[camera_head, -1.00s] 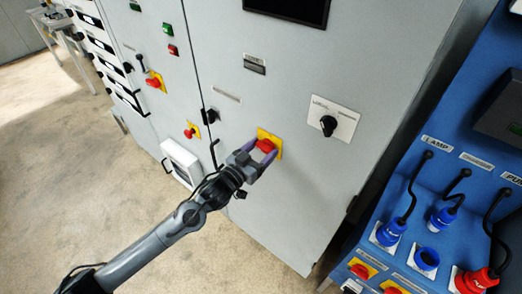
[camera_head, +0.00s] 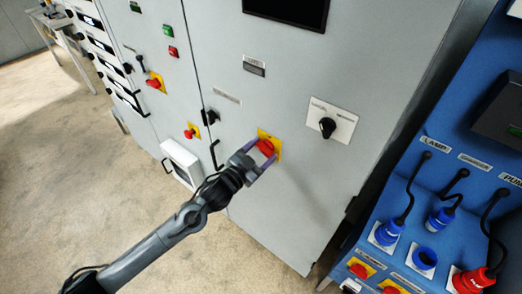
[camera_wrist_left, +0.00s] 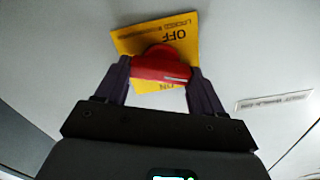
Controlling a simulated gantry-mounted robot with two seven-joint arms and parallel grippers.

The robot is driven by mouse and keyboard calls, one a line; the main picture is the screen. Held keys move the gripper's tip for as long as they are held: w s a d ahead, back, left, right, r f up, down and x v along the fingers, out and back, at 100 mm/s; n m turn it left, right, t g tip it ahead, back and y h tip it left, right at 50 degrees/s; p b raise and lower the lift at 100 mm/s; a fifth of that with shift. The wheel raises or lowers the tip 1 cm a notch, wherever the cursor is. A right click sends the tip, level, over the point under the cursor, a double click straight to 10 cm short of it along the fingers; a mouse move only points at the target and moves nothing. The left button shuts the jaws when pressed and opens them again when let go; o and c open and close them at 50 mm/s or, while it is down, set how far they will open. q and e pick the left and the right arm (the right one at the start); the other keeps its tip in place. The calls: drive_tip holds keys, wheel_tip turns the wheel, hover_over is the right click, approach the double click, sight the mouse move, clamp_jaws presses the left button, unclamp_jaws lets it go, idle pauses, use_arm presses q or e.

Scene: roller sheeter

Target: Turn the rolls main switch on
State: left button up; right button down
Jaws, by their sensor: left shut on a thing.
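The red switch knob (camera_head: 266,147) sits on a yellow plate (camera_head: 265,133) on the grey cabinet front. In the left wrist view the knob (camera_wrist_left: 160,63) lies crosswise between the fingertips, with a pale mark near its right end. The plate there (camera_wrist_left: 133,42) reads OFF above the knob, with ON partly visible below it. My left gripper (camera_head: 263,154) is shut on the knob, one purple finger at each end; it also fills the lower wrist view (camera_wrist_left: 158,72). My right gripper is out of view.
A black rotary selector (camera_head: 327,127) is on a white plate to the right. A cabinet handle (camera_head: 215,155) and a white box (camera_head: 181,163) are to the left. A blue panel (camera_head: 455,170) with plugs and cables stands at the right.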

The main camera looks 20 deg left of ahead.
use_arm(q)
drive_tip(key=m, duration=0.3)
drive_tip(key=shift+m, duration=0.4)
drive_tip(key=m, duration=0.2)
drive_tip(key=shift+f+m, duration=0.1)
drive_tip(key=shift+m, duration=0.2)
drive_tip(key=m, duration=0.3)
drive_tip(key=shift+d+f+m, duration=0.1)
drive_tip(key=shift+m, duration=0.2)
drive_tip(key=shift+m+b, duration=0.4)
drive_tip(key=shift+m, duration=1.2)
drive_tip(key=o, duration=1)
drive_tip(key=shift+o, duration=0.2)
drive_tip(key=shift+s, duration=0.1)
